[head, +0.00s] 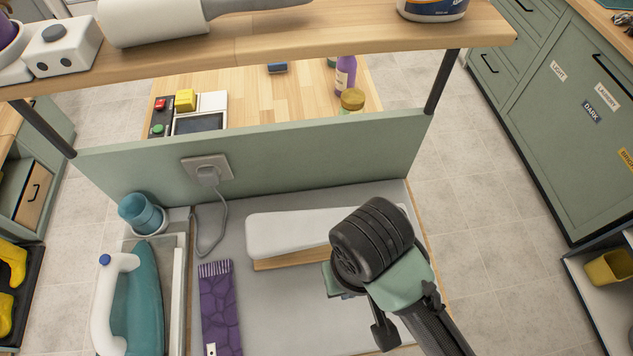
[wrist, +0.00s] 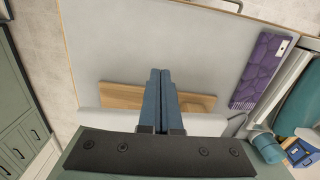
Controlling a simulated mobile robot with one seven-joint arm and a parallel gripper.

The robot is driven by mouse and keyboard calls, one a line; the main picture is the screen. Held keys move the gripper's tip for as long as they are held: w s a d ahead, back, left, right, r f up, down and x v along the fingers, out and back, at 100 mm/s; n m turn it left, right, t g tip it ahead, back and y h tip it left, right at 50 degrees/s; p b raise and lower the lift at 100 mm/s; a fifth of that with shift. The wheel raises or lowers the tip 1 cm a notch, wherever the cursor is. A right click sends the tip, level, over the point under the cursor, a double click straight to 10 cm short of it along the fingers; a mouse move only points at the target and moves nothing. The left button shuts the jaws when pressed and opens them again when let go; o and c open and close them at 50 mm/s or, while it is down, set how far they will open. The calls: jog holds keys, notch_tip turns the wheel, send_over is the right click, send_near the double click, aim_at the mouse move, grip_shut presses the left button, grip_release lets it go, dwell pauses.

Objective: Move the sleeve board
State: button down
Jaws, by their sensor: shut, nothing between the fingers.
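The sleeve board (head: 285,234) has a long white padded top over a pale wooden base. It lies on the grey ironing surface (head: 270,310), and my wrist hides its right end in the head view. In the wrist view its wooden base (wrist: 120,95) shows behind my fingers, with part of the white padding below. My gripper (wrist: 160,72) is shut and empty, its two blue fingers together over the board area. I cannot tell whether they touch the board. In the head view the fingertips are hidden behind my wrist.
A teal iron (head: 143,300) stands left on its rest, with a blue cup (head: 140,213) behind it. A folded purple cloth (head: 219,305) lies left of the board. A green panel (head: 270,150) with a socket and cord stands behind, under a wooden shelf (head: 270,38).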

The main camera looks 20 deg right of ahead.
aim_at(328, 232)
jog(key=w+d+b, duration=0.2)
jog(key=w+b, duration=0.1)
jog(key=w, duration=0.7)
jog(key=w+d+b, duration=0.2)
jog(key=w, duration=0.8)
jog(key=f, duration=0.1)
jog(key=f+p, duration=0.1)
jog(key=f, duration=0.3)
jog(key=shift+s, duration=0.3)
jog(key=shift+s+a+p, duration=0.1)
jog(key=shift+s+p, duration=0.3)
jog(key=shift+p, duration=0.05)
